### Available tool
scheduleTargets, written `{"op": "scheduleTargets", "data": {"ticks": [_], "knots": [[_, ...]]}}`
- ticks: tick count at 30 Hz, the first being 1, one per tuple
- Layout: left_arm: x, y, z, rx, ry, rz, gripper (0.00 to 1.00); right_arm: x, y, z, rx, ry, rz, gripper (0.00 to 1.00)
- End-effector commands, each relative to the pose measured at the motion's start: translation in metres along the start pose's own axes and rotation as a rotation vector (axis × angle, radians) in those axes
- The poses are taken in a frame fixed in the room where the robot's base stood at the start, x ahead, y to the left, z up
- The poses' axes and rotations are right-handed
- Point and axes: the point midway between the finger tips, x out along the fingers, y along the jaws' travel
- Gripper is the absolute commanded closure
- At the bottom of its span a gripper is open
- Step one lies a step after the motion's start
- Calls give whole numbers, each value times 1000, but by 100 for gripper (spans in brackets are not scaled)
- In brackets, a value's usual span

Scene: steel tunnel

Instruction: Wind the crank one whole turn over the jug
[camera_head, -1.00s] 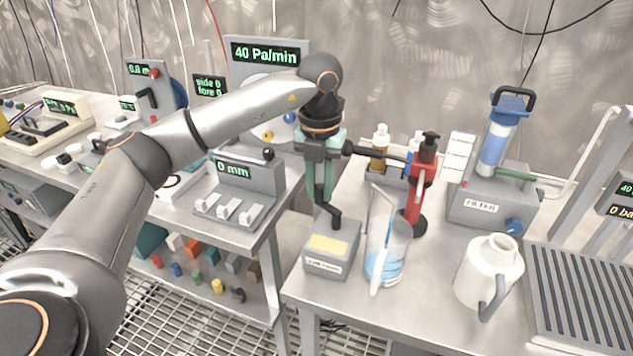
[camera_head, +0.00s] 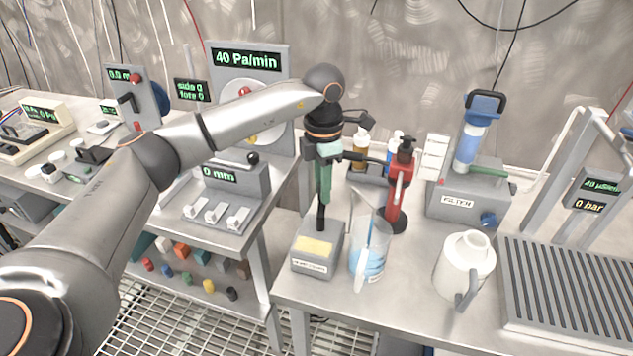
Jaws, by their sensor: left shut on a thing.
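My left gripper (camera_head: 323,196) points down with its green fingers shut on the upper part of a black crank (camera_head: 321,218). The crank rises from a small grey box (camera_head: 314,262) with a yellow label, near the table's front left edge. From this view its visible part looks nearly upright; its bend is not clear. A clear jug (camera_head: 369,262) with blue liquid and a pale upright strip stands just right of the box. A white jug (camera_head: 467,262) with a grey handle stands farther right. My right gripper is not in view.
A red bottle with a black top (camera_head: 401,190) stands close behind the clear jug. A filter unit (camera_head: 462,200) and a slatted rack (camera_head: 567,290) are at the right. A neighbouring bench (camera_head: 215,232) with gauges is left, across a gap.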

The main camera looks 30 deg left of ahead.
Motion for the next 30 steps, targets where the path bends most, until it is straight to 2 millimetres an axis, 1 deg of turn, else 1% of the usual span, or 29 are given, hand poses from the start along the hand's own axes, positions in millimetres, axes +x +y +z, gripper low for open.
{"op": "scheduleTargets", "data": {"ticks": [1,9,18,24,30], "knots": [[-2,-1,3,45,-3,1,100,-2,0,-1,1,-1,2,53],[-2,-8,12,302,-2,2,100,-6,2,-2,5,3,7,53],[-2,-16,19,553,-2,2,100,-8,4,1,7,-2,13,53],[-2,-21,21,671,-1,3,100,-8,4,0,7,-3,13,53],[-2,-24,22,740,-1,3,100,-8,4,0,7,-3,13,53]]}}
